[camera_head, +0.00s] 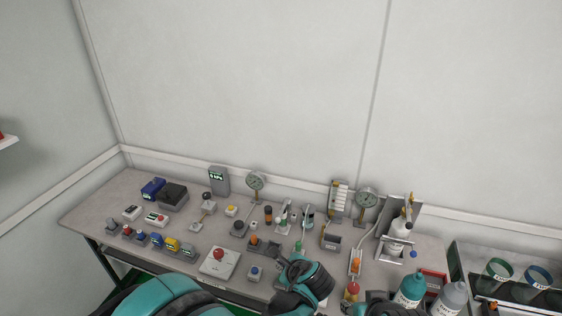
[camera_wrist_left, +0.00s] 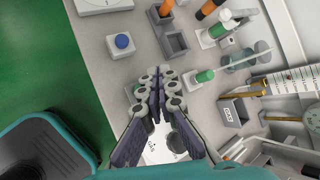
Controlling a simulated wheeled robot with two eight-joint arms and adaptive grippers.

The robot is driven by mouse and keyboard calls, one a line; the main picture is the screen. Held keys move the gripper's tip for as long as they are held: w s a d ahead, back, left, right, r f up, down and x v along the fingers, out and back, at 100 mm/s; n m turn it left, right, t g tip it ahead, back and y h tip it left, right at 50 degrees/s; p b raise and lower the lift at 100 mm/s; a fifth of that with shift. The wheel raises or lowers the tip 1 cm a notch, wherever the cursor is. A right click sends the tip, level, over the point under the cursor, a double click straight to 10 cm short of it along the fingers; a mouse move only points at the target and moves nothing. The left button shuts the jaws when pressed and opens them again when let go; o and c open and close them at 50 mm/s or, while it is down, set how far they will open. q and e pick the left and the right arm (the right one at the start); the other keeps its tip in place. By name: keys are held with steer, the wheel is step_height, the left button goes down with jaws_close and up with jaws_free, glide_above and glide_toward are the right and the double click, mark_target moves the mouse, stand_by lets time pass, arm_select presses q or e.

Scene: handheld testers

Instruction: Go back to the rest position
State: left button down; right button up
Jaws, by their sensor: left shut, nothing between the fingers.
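My left gripper (camera_head: 281,261) shows small in the head view, in front of my teal wrist above the front middle of the table (camera_head: 90,213). In the left wrist view its two dark fingers (camera_wrist_left: 161,76) are together with nothing between them. They are over the table, beside a blue push button (camera_wrist_left: 122,42) and a grey tray (camera_wrist_left: 174,44). The blue button also shows in the head view (camera_head: 255,273). I do not make out my right gripper.
Round gauges (camera_head: 366,198), switches and testers crowd the table. A white box with a red button (camera_head: 219,263) sits near the front edge. Green floor (camera_wrist_left: 35,60) lies beyond the table edge.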

arm_select(q)
steer(key=shift+a+r, duration=0.25)
steer(key=shift+a, duration=0.1)
steer(key=s+a+r+n+h, duration=0.1)
steer(key=s+a+r+n, duration=0.2)
steer(key=s+a+n, duration=0.2)
steer(key=s+a+r+n+h, duration=0.1)
steer(key=s+a+r+n, duration=0.2)
steer(key=s+a+n, duration=0.3)
steer(key=s+a+r+n+g+h, duration=0.1)
steer(key=s+a+r+n, duration=0.2)
steer(key=s+a+n, duration=0.3)
steer(key=s+n, duration=0.1)
steer(key=n, duration=0.4)
steer(key=shift+s+a+r+h, duration=0.15)
steer(key=shift+a+h, duration=0.05)
steer(key=shift+h, duration=0.2)
stand_by(3.5)
